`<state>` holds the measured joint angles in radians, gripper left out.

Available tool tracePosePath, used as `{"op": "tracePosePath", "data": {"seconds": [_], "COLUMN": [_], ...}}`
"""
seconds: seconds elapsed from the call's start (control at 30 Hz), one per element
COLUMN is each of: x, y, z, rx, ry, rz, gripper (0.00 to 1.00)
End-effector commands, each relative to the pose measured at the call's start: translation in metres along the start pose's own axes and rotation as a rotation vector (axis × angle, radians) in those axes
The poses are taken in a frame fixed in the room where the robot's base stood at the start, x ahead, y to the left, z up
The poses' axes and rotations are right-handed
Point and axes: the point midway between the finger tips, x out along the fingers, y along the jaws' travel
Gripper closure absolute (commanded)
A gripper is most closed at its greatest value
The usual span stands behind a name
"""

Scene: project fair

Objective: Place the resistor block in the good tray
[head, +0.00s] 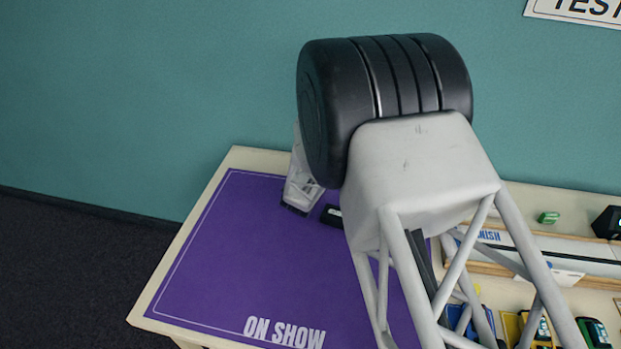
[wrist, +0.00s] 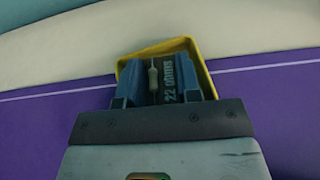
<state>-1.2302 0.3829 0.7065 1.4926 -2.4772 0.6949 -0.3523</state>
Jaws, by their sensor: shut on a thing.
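The resistor block (wrist: 170,84) shows in the wrist view, dark, with a pale resistor and the lettering "22 ohms" on its face. My gripper (wrist: 162,92) is shut on it, with a finger on each side. A yellow rim (wrist: 203,62) frames the block's far end and sides; I cannot tell whether it is part of the block or a separate thing. In the head view, my gripper (head: 296,205) is mostly hidden behind my arm, near the back of the purple mat. The block is hidden there. I cannot make out the good tray for certain.
The purple "ON SHOW" mat (head: 235,260) looks bare in front and at left. Right of my arm stand a white "FINISH" strip (head: 540,248), a green piece (head: 548,217), a black object (head: 608,222) and several small yellow and dark items (head: 593,332). A teal wall (head: 130,100) closes the back.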

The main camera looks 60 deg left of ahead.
Motion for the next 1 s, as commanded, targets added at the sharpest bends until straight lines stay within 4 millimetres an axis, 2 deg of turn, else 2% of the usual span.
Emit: {"op": "tracePosePath", "data": {"seconds": [0.2,0.23,0.3,0.7,1.0], "x": [0.001,0.001,0.001,0.000,-0.018], "y": [0.000,0.000,0.000,0.000,0.001], "z": [-0.003,-0.003,-0.003,0.001,0.001], "rx": [0.000,0.000,0.000,0.000,0.000], "ry": [0.000,0.000,0.000,0.000,-0.001], "rz": [0.000,0.000,0.000,0.000,0.000], "gripper": [0.92,0.64,0.58,0.58,0.58]}}
